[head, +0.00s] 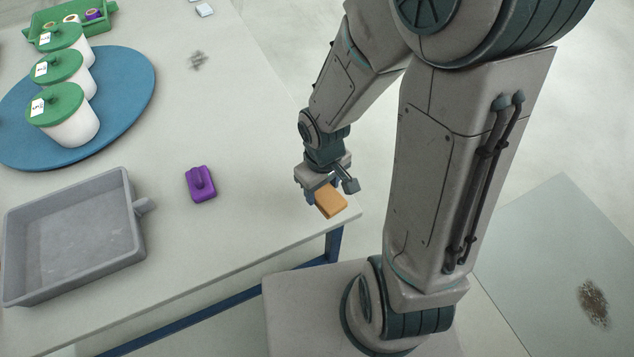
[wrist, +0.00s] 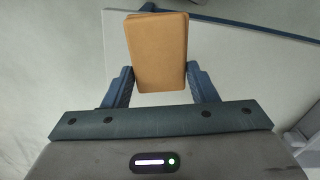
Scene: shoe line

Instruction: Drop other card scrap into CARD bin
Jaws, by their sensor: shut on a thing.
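My gripper (head: 321,193) is shut on a flat tan-orange card scrap (head: 331,202) at the table's right edge, near its front corner. In the wrist view the card scrap (wrist: 158,52) sits between the two blue fingers (wrist: 160,86), its far end pointing away from the palm. I cannot tell whether the card touches the table. Three white bins with green lids (head: 68,118) stand on a blue round tray (head: 135,92) at the upper left. Each has a small label too small to read, so I cannot tell which is CARD.
A grey empty tray (head: 75,235) lies at the front left of the table (head: 235,130). A purple handled block (head: 201,184) lies right of it. A green crate (head: 98,24) holds small items at the back left. A dark debris patch (head: 593,303) lies on the floor mat at right.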

